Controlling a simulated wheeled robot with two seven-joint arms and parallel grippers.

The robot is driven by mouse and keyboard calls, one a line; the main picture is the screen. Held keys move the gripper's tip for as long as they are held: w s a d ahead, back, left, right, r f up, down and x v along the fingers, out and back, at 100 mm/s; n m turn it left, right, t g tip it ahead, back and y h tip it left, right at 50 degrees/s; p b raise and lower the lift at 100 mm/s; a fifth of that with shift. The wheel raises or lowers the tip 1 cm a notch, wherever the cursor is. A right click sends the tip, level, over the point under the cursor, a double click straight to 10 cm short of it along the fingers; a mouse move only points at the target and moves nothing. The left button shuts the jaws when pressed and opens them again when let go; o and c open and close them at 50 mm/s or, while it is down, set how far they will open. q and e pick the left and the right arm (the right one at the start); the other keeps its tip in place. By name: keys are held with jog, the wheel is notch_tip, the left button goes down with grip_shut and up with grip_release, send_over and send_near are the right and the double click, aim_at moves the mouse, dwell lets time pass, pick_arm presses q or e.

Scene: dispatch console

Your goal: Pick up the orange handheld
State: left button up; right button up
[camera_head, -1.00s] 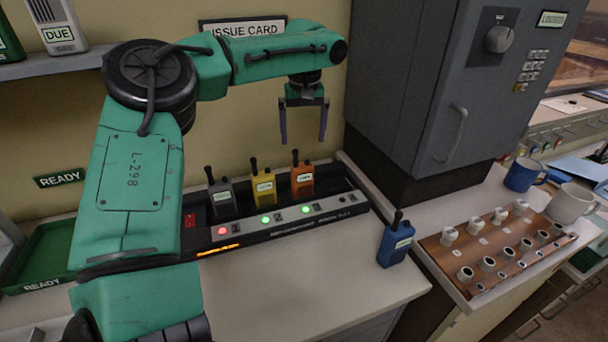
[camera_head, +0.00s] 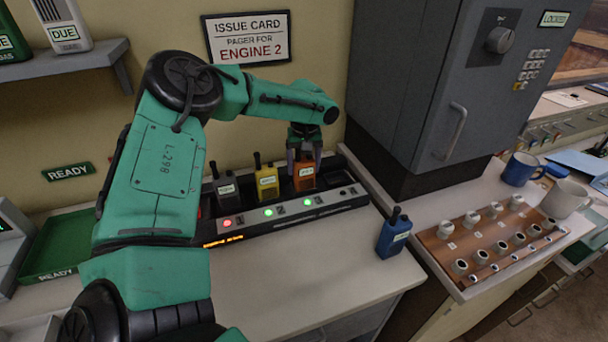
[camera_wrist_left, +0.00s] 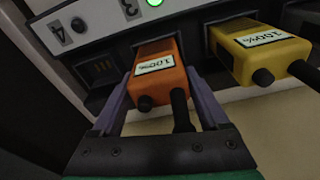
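The orange handheld (camera_head: 304,178) stands upright in the charger rack (camera_head: 285,222), at the right end of the row of handhelds. My left gripper (camera_head: 305,160) is above it, pointing down, with a finger on each side of its upper part. In the left wrist view the orange handheld (camera_wrist_left: 160,75) shows its label and stubby antenna between the two purple fingers (camera_wrist_left: 160,95). Narrow gaps seem to show beside it, so the fingers look open around it. My right gripper is not in view.
A yellow handheld (camera_head: 266,182) stands close beside the orange one, with a grey handheld (camera_head: 227,192) beyond it. An empty slot (camera_wrist_left: 98,68) lies on the other side. A blue handheld (camera_head: 393,235) stands on the counter. A grey cabinet (camera_head: 425,90) rises at the right.

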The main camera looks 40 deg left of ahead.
pick_arm(q)
jog(key=c, duration=0.5)
jog(key=shift+c, duration=0.2)
jog(key=shift+r, duration=0.15)
